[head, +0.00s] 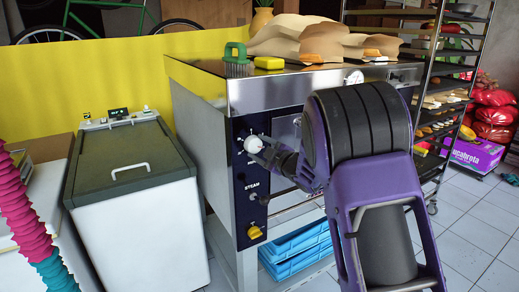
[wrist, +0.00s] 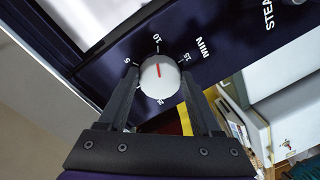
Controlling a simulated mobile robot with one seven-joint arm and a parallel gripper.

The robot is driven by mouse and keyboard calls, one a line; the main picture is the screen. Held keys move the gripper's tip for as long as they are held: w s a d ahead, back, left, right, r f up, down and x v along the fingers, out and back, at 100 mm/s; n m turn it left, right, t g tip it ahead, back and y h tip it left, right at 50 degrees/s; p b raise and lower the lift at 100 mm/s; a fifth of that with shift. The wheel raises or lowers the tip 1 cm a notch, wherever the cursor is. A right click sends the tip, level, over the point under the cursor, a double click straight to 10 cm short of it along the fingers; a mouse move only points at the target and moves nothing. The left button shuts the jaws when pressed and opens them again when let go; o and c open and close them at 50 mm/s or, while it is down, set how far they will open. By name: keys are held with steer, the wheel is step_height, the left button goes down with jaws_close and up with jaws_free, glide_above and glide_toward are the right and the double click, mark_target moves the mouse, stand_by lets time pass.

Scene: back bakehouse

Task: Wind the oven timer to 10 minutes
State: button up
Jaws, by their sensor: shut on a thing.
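The oven timer knob (wrist: 160,82) is white and round with a red pointer line, on a dark panel marked MIN. In the wrist view the red line points at or very near the 10 mark; 5 is to its left and 15 to its right. My gripper (wrist: 158,88) has one finger on each side of the knob and is shut on it. In the head view the white knob (head: 253,144) is at the top of the oven's dark control panel (head: 250,215), with my gripper (head: 258,150) at it from the right.
The steel oven (head: 205,130) carries a brush (head: 236,68), a yellow block (head: 269,62) and sacks on top. Blue trays (head: 298,255) sit underneath. A white chest (head: 140,235) stands at left, a rack (head: 455,60) at right.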

steer(key=shift+m, duration=0.8)
steer(key=o, duration=1.4)
steer(key=v, duration=1.7)
steer(key=shift+s+d+f, duration=0.1)
steer(key=shift+d, duration=0.15)
